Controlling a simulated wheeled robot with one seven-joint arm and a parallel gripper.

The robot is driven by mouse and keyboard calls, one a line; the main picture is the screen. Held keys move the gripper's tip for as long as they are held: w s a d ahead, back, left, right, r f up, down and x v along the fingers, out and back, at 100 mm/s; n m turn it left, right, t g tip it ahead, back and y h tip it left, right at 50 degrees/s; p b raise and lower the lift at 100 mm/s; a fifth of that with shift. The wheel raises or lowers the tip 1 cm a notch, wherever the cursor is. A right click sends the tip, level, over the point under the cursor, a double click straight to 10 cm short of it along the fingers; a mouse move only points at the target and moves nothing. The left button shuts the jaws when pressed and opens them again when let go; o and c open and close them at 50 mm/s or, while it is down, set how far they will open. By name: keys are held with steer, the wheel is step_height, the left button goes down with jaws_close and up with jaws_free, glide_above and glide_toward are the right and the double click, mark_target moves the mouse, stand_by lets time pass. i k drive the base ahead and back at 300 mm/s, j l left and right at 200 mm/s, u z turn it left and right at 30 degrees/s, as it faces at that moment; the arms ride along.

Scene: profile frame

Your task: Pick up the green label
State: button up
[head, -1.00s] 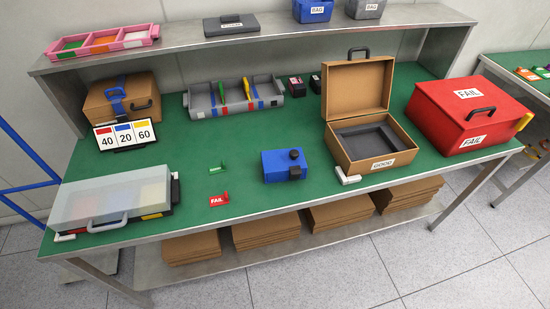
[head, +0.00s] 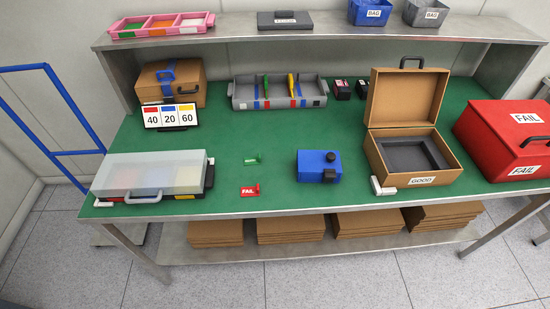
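The green label (head: 253,159) is a small green tag with an upright tab and faint white lettering. It lies on the green mat of the workbench (head: 230,180), left of the blue box-shaped device (head: 318,166). A red label (head: 250,190) reading FAIL lies just in front of it, nearer the table's front edge. The two labels are apart. My gripper is not in view, and no part of my arm shows.
A clear-lidded case (head: 150,175) stands at left, behind it a 40-20-60 sign (head: 171,116). An open brown GOOD case (head: 410,150) and red FAIL box (head: 510,140) stand right. A grey divided tray (head: 280,92) is behind. Mat around the labels is clear.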

mark_target(252, 160)
steer(key=i+j+u, duration=0.25)
steer(key=i+j, duration=0.2)
steer(key=i+j+u, duration=0.3)
steer(key=i, duration=0.25)
